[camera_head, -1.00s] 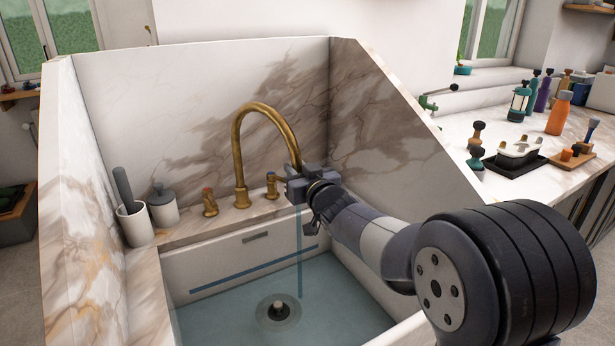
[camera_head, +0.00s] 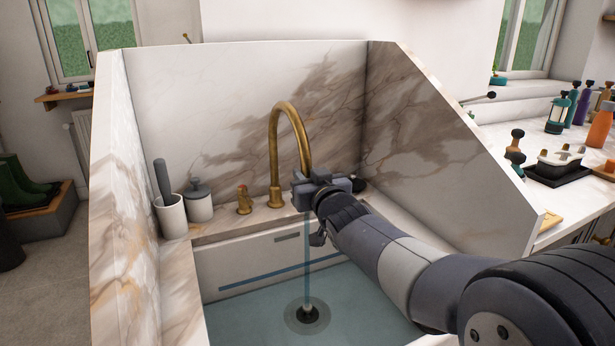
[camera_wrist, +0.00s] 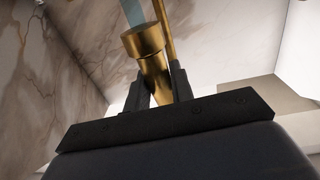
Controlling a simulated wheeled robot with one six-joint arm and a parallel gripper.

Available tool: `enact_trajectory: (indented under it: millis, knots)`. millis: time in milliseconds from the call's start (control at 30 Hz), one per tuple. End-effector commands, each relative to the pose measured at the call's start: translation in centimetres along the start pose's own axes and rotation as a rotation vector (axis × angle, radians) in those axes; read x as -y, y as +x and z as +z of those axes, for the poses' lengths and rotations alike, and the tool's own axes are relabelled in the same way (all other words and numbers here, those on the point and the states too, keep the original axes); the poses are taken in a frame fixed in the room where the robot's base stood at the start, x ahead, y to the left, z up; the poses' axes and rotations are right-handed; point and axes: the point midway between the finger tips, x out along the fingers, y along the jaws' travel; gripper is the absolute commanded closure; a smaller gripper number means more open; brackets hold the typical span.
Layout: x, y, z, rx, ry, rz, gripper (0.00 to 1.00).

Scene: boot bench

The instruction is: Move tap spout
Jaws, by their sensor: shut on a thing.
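The brass tap spout (camera_head: 274,150) is a tall gooseneck arch at the back of the sink. Its outlet end curves down on the right, into my gripper (camera_head: 308,182). In the wrist view, the flared brass spout end (camera_wrist: 146,42) sits between the dark fingers of my gripper (camera_wrist: 156,88), which is shut on it. A blue water stream (camera_head: 307,250) falls from the outlet to the drain (camera_head: 307,314) in the basin. The left brass tap handle (camera_head: 244,202) is visible. The right one is hidden behind my gripper.
Marble splash walls (camera_head: 225,105) enclose the sink at the back and sides. A white cup (camera_head: 171,215) with a grey-handled tool and a lidded jar (camera_head: 199,202) stand on the left ledge. A counter with bottles (camera_head: 558,113) and a black tray (camera_head: 556,171) lies to the right.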

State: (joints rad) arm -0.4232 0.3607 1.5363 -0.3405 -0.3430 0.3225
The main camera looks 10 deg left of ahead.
Motion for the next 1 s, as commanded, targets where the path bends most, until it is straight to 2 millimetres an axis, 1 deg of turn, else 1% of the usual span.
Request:
enact_trajectory:
  millis: [100, 133, 367, 600, 733, 867, 1000]
  knots:
    - [0.1, 0.0, -0.2, -0.005, 0.000, -0.001, 1.00]
    - [0.1, 0.0, -0.2, -0.005, 0.000, -0.002, 0.77]
    - [0.0, 0.0, -0.1, -0.003, -0.001, -0.001, 0.58]
    - [0.0, 0.0, -0.1, -0.002, -0.001, 0.000, 0.57]
    - [0.0, -0.6, -0.1, -0.002, -0.001, 0.000, 0.57]
    - [0.0, -2.3, -0.1, -0.002, -0.001, 0.000, 0.57]
    - [0.0, -5.0, -0.2, -0.003, -0.001, 0.001, 0.57]
